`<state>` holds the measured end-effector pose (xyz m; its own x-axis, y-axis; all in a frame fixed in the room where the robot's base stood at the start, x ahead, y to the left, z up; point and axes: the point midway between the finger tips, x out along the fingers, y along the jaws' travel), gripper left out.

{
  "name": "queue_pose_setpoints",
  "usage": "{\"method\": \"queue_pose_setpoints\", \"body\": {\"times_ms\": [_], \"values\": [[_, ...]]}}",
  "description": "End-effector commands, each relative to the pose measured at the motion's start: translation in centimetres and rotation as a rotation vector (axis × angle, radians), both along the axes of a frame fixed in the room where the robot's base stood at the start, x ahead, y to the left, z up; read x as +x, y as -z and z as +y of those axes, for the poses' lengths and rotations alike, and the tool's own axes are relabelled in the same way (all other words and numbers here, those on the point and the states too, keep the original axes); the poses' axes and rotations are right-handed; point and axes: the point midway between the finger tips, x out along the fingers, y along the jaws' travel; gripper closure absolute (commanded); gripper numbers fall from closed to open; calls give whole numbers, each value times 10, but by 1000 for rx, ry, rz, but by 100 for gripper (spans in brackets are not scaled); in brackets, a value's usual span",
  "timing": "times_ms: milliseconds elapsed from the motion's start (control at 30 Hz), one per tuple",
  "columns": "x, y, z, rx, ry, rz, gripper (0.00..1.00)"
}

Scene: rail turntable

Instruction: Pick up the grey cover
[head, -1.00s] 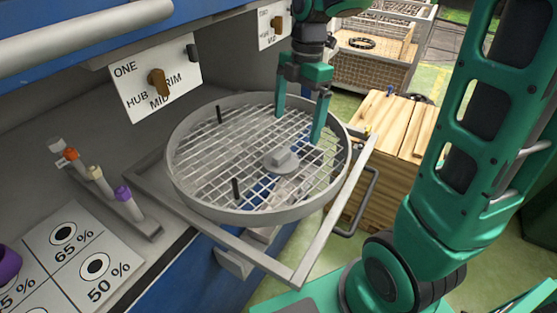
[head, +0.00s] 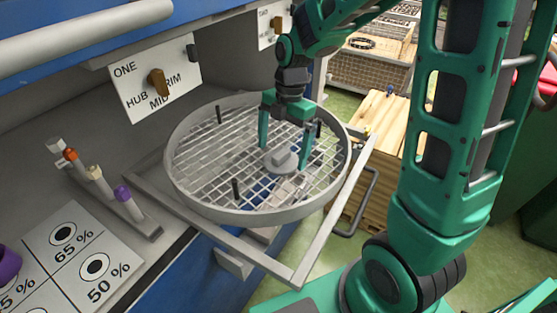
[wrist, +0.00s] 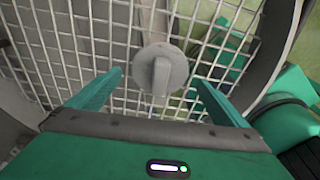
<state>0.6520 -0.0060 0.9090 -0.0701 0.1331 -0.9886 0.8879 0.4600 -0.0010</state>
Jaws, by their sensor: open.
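The grey cover (head: 283,159) is a round disc with a raised block-shaped handle. It sits at the middle of the round wire-mesh turntable (head: 258,211). In the wrist view the cover (wrist: 173,72) lies between and just beyond my fingertips, with its handle upright toward me. My gripper (head: 284,158) points down over the turntable's hub, its two green fingers spread on either side of the cover. The gripper is open and holds nothing. In the wrist view the fingers (wrist: 157,78) look apart from the cover.
Black pegs (head: 236,188) stand up from the mesh. A grey rail frame (head: 330,225) surrounds the turntable. A rack with coloured-cap tubes (head: 123,193) and a percentage card (head: 80,255) lie at left. A dial sign (head: 157,82) hangs behind. A wooden crate (head: 380,107) stands at right.

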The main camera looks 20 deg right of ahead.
Motion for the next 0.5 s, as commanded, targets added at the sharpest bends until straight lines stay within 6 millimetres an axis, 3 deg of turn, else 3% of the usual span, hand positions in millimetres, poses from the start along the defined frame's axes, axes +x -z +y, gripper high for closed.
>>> {"method": "queue_pose_setpoints", "body": {"times_ms": [133, 400, 433, 500], "values": [[-1, 16, 2, -1, 1, 2, 2], [-1, 19, 2, -1, 2, 0, 2], [-1, 19, 2, -1, 2, 0, 4], [-1, 18, 2, -1, 2, 0, 21]]}}
